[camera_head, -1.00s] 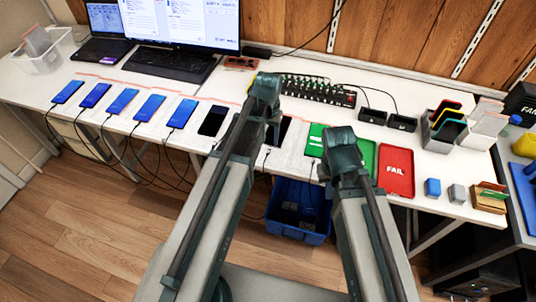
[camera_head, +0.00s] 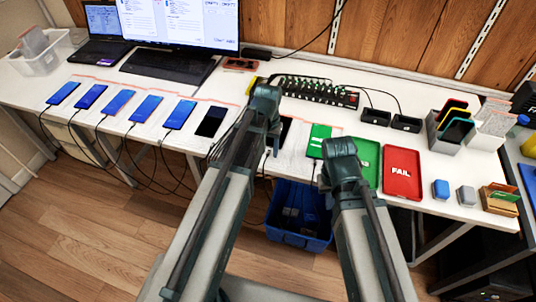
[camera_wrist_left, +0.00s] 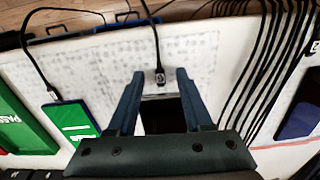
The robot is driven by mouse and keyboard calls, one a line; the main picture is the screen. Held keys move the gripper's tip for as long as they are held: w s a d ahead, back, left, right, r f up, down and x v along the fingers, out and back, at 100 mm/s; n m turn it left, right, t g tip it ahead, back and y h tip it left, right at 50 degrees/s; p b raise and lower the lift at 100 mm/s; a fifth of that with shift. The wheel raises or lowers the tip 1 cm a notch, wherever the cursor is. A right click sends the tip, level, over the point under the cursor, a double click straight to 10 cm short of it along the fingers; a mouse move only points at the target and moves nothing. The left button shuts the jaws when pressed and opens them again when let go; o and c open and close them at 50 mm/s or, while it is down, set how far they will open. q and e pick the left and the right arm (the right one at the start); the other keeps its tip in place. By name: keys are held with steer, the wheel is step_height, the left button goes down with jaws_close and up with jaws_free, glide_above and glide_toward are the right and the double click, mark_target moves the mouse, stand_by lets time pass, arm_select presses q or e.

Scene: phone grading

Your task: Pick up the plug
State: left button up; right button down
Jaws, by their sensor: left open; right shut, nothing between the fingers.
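In the left wrist view, the plug (camera_wrist_left: 160,77) is a small dark connector on a black cable, lying on a white printed sheet. It is close to the edge of a dark-screened phone (camera_wrist_left: 162,115); I cannot tell if they touch. My left gripper (camera_wrist_left: 159,72) is open, with one finger on each side of the plug and apart from it. In the head view my left arm hides the plug and covers part of the dark phone (camera_head: 286,128). My right arm's bend stands over the table by the green tray; its gripper does not show.
A green-screened phone (camera_head: 319,141) with a cable is beside my right arm. A red FAIL tray (camera_head: 403,172) lies to the right. Several blue-screened phones with cables line the left. A black hub (camera_head: 318,92) is behind, and a blue bin (camera_head: 298,236) stands below the table edge.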

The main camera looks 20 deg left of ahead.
arm_select(q)
steer(key=shift+f, duration=0.25)
arm_select(e)
steer(key=shift+f, duration=0.2)
arm_select(q)
jaws_close()
steer(key=shift+r, duration=0.2)
arm_select(e)
steer(key=shift+r, duration=0.15)
